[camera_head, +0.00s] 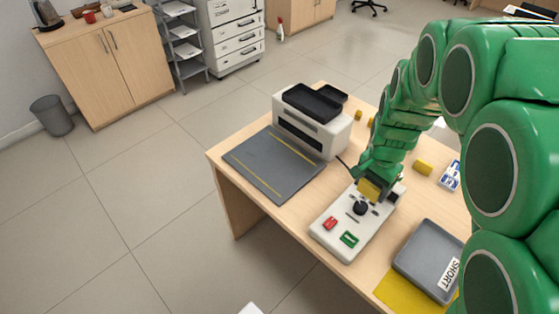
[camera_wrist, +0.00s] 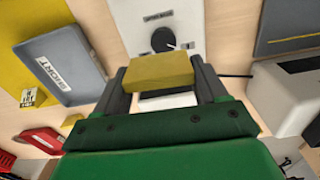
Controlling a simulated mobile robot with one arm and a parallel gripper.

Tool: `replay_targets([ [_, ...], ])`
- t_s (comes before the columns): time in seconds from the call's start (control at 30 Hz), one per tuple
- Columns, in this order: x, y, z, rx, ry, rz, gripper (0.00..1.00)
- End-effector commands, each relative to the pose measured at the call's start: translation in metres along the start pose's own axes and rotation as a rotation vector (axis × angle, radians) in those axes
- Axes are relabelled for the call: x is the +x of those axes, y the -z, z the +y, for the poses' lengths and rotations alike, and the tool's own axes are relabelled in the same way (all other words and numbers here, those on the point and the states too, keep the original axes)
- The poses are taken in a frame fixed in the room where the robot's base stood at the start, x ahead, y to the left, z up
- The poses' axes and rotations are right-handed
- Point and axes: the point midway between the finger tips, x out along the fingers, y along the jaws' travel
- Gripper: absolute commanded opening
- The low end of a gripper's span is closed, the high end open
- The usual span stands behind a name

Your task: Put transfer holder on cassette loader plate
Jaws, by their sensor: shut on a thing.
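My gripper (camera_head: 367,186) is shut on a yellow block (camera_head: 369,190), probably the transfer holder. In the wrist view the block (camera_wrist: 158,70) sits crosswise between the two dark fingers of the gripper (camera_wrist: 160,82). It is over the back part of a white control box (camera_head: 335,238) with a black dial and red and green buttons; I cannot tell whether it touches the box. A flat grey plate with yellow lines (camera_head: 262,168), likely the cassette loader plate, lies left of the box. It shows at the upper right in the wrist view (camera_wrist: 285,25), with nothing on it.
A white machine with black trays (camera_head: 340,137) stands behind the plate. A grey tray marked SHORT (camera_head: 422,255) is on a yellow mat (camera_head: 384,293) at the front right. Another yellow block (camera_head: 423,167) and a blue-and-white item (camera_head: 450,176) lie near my arm.

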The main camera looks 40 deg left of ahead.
Motion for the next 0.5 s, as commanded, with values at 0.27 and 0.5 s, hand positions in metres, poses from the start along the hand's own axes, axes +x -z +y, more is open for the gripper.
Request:
replay_targets([
  [0.27,-0.003,-0.05,-0.07,-0.024,0.001,0.002,0.41],
  [0.5,-0.007,-0.101,-0.123,-0.04,0.005,0.0,0.41],
])
